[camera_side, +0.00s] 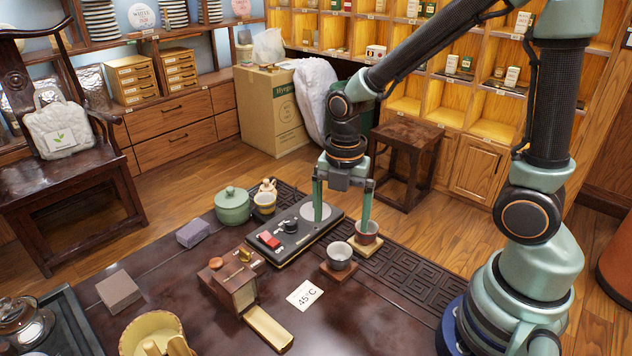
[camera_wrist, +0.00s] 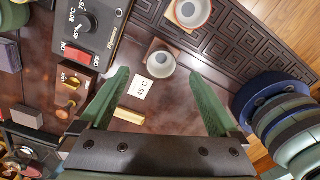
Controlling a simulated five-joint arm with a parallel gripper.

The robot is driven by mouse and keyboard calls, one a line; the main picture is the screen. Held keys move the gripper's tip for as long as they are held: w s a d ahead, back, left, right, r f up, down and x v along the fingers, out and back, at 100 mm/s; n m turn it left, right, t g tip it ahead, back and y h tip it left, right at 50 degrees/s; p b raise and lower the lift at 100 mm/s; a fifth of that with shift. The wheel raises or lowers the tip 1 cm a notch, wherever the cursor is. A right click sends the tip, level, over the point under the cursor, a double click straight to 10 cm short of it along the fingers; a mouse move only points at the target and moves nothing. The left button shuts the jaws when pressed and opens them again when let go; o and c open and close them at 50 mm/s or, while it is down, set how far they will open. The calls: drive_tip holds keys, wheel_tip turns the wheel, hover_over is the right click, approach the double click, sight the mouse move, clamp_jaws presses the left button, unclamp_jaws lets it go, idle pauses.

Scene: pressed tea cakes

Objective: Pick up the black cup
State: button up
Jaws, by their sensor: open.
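The black cup (camera_side: 340,258), dark grey outside with a paler inside, stands upright on a brown wooden coaster (camera_side: 338,273) on the dark table. In the wrist view the cup (camera_wrist: 161,64) shows from above, between and beyond the fingertips. My gripper (camera_side: 342,224) is open and empty, pointing down. In the side view its fingertips are higher in the picture than the cup, one left and one right of it. The wrist view shows both green fingers of my gripper (camera_wrist: 161,76) spread wide. Nothing is between them in contact.
A reddish cup (camera_side: 368,238) on a light coaster stands close behind, overlapped by the right finger. A black device (camera_side: 290,228) lies left of the cup. A white 45°C card (camera_side: 305,295) lies in front. A wooden box (camera_side: 238,288) and gold piece (camera_side: 268,328) are left-front.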

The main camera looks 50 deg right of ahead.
sight(340, 250)
wheel_tip(340, 250, down, 3)
drive_tip(key=shift+f, duration=0.1)
drive_tip(key=f, duration=0.4)
drive_tip(key=shift+s+a+f, duration=0.15)
drive_tip(key=shift+s+a, duration=0.25)
drive_tip(key=shift+f, duration=0.5)
drive_tip(key=shift+c, duration=0.4)
drive_tip(key=c, duration=1.4)
drive_tip(key=shift+o, duration=0.2)
drive_tip(key=shift+r, duration=0.15)
